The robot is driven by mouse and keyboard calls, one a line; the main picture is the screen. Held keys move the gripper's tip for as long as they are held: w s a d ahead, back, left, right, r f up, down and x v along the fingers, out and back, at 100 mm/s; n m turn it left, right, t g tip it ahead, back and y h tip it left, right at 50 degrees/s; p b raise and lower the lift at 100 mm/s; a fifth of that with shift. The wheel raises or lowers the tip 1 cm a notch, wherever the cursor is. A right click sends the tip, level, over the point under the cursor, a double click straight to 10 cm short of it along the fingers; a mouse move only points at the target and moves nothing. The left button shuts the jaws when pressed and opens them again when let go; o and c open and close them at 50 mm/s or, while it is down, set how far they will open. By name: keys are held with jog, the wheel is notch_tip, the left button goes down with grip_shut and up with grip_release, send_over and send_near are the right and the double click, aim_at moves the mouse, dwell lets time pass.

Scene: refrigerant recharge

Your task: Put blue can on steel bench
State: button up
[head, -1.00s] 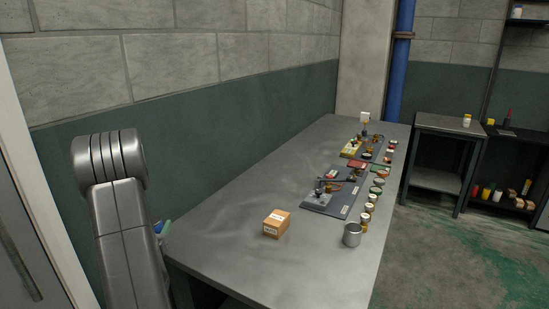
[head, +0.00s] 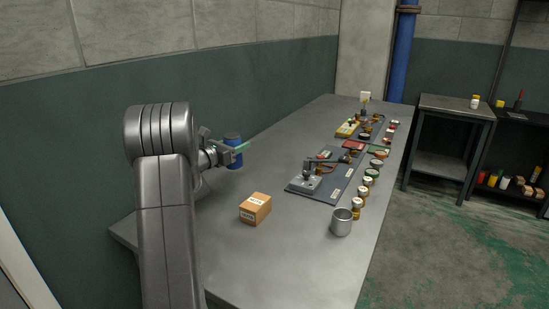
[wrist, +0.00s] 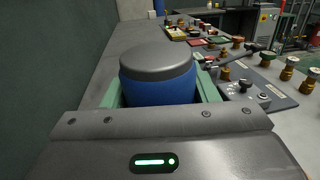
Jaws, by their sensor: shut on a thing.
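The blue can (head: 233,152) has a dark grey top and is held upright in my gripper (head: 238,149). In the wrist view the blue can (wrist: 158,80) fills the space between the green jaws of my gripper (wrist: 160,95), which are shut on it. The steel bench (head: 268,255) is a long grey top running away along the wall. In the head view the can appears over the bench's left side, near the wall. The frames do not clearly show how high its base is above the top.
On the bench stand an orange-brown box (head: 255,208), a metal cup (head: 341,222), a grey board with fittings (head: 325,185) and a row of small jars along the right edge. A smaller table (head: 455,108) stands beyond. Bare bench top lies between box and board.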

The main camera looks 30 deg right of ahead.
notch_tip(320, 180, down, 10)
jog(key=shift+r, duration=0.1)
jog(key=o, duration=1.2)
jog(key=shift+c, duration=0.2)
jog(key=shift+r, duration=0.1)
jog(key=shift+a, duration=0.2)
jog(key=b+v, duration=0.1)
jog(key=v, duration=1)
jog(key=shift+s+a, duration=0.25)
